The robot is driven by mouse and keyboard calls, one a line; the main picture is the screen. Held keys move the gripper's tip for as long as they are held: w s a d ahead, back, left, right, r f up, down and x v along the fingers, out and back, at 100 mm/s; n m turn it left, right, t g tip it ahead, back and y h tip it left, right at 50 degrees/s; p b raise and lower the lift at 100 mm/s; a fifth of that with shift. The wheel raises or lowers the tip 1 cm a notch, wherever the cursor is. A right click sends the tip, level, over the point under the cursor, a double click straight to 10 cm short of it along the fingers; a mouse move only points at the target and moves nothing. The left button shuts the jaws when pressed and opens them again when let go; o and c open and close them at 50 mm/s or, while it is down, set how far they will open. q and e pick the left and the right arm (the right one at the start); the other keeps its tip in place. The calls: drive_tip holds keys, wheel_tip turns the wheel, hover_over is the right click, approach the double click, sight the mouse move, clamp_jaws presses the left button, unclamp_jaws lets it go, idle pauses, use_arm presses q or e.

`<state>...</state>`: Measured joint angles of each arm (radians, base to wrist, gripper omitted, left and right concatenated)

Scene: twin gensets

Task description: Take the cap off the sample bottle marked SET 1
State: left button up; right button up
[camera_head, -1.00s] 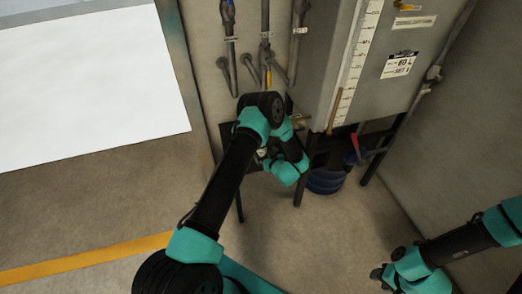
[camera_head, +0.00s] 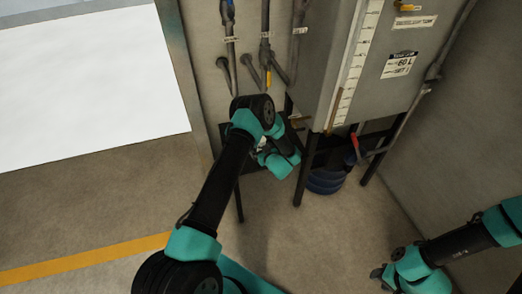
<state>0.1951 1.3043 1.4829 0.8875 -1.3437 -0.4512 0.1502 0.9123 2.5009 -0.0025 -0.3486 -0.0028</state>
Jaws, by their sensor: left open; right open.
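My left arm reaches up to a small dark stand (camera_head: 240,200) by the wall. My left gripper (camera_head: 262,145) is at the stand's top, mostly hidden by my own forearm and wrist; its jaws are open. A small pale patch shows beside it, too small to tell whether it is a bottle. No sample bottle, cap or SET 1 bottle marking can be made out in this view. My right gripper (camera_head: 378,272) is open and empty, low at the right over the floor, far from the stand.
A grey tank (camera_head: 375,75) with a scale strip and a label (camera_head: 399,64) stands on dark legs right of the stand. A blue container (camera_head: 325,181) sits under it, near a red-handled valve (camera_head: 355,146). Pipes (camera_head: 265,45) run down the wall. The floor in front is clear.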

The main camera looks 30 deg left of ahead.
sight(261, 144)
use_arm(q)
drive_tip(key=c, duration=1.1)
drive_tip(key=shift+o, duration=0.2)
drive_tip(key=shift+r, duration=0.15)
drive_tip(key=shift+r, duration=0.2)
wheel_tip(261, 144, up, 3)
drive_tip(key=shift+r, duration=0.1)
drive_tip(key=s+d+r, duration=0.1)
drive_tip(key=s+d, duration=0.7)
drive_tip(key=s, duration=0.5)
drive_tip(key=shift+s+d, duration=0.2)
drive_tip(key=shift+s, duration=0.15)
